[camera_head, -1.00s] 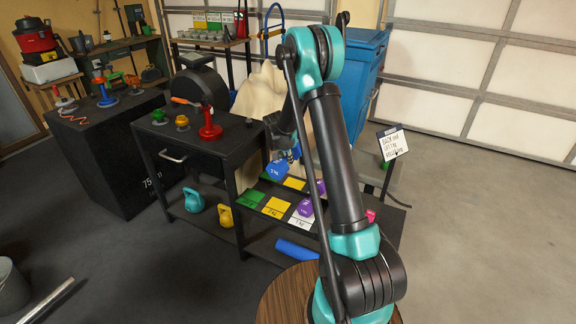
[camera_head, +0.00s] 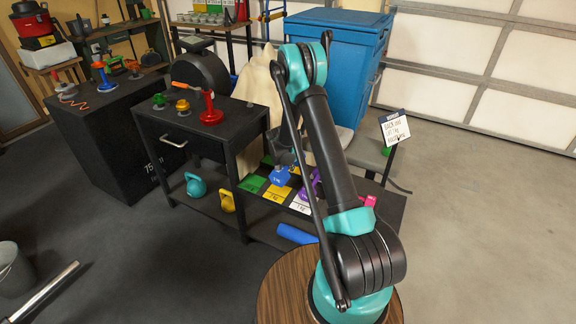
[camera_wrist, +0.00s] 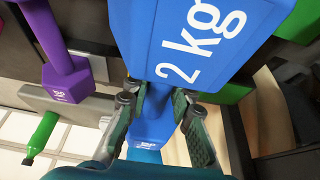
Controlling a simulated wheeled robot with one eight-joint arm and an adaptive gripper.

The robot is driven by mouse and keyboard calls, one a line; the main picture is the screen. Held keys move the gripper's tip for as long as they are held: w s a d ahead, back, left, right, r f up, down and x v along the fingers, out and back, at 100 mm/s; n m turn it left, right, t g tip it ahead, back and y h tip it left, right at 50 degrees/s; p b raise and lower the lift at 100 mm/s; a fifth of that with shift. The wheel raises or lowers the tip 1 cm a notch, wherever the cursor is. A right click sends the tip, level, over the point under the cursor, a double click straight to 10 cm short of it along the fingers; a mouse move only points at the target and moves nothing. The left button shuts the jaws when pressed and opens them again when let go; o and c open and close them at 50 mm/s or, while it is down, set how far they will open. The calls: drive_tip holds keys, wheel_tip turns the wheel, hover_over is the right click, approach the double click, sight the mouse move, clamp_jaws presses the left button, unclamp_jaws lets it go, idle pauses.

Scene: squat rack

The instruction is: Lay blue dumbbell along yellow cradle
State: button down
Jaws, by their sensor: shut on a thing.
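My gripper (camera_head: 284,160) is shut on the handle of the blue dumbbell (camera_head: 280,177). In the wrist view the fingers (camera_wrist: 156,108) close around its handle, and the blue head (camera_wrist: 205,35), marked 2 kg, fills the upper middle. The dumbbell is over the dark sloped rack with colored rests. A yellow rest (camera_head: 279,193) shows just below and in front of it. Whether the dumbbell touches the rack cannot be told. Another yellow rest behind it is hidden by the dumbbell and gripper.
A purple dumbbell (camera_head: 315,183) stands close on the right, also in the wrist view (camera_wrist: 66,72). A green rest (camera_head: 252,184) lies left. A sign (camera_head: 394,128) stands right.

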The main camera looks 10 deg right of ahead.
drive_tip(key=shift+f, duration=1.75)
drive_tip(key=c, duration=1.3)
unclamp_jaws()
drive_tip(key=shift+f, duration=0.1)
